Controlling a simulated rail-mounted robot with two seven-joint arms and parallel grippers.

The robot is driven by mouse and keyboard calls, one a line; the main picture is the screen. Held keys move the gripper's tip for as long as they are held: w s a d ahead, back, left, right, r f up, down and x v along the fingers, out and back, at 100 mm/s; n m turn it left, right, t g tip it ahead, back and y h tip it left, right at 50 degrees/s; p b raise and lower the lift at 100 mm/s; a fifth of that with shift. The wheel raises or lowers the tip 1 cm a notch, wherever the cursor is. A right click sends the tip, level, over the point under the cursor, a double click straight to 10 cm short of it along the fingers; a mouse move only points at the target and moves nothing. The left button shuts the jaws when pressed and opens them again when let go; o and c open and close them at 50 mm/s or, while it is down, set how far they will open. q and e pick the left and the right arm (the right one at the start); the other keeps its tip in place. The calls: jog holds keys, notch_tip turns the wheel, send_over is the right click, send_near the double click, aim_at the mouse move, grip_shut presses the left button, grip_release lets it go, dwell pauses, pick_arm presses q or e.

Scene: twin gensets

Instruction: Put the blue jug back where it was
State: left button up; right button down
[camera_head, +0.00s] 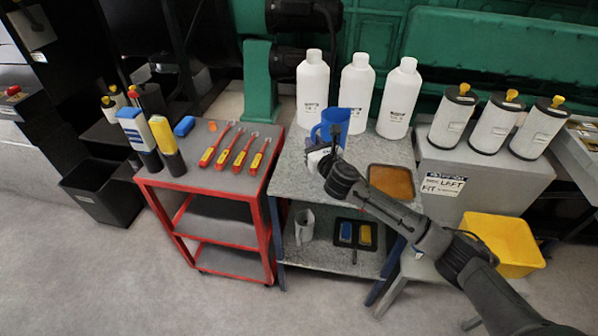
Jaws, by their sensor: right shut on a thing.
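A blue jug (336,118) shows above the grey speckled table (293,172), in front of three white bottles. My right arm reaches in from the lower right, and its gripper (322,150) is at the jug's near side, shut on it. The gripper and a white part near it cover the lower part of the jug. I cannot tell whether the jug's base touches the table top. My left gripper is not in view.
White bottles (398,98) stand along the table's back. An amber tray (391,182) lies on its right side. A red cart (212,186) with several red-yellow tools stands left. Filter canisters (454,118) stand on a grey box at right, above a yellow bin (507,240).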

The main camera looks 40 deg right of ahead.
jog(key=shift+w+a+f+b, duration=0.15)
jog(key=shift+a+f+b, duration=0.6)
jog(key=shift+f, duration=0.45)
jog(key=shift+w+a+f+b, duration=0.2)
jog(key=shift+a+f+b, duration=0.35)
jog(key=shift+a+f, duration=0.6)
jog(key=shift+w+a+f+b, duration=0.15)
jog(key=shift+a+f+b, duration=0.55)
jog(key=shift+f, duration=0.6)
jog(key=shift+r, duration=0.1)
jog(key=c, duration=1.1)
grip_release()
jog(key=shift+f, duration=0.2)
jog(key=shift+r, duration=0.1)
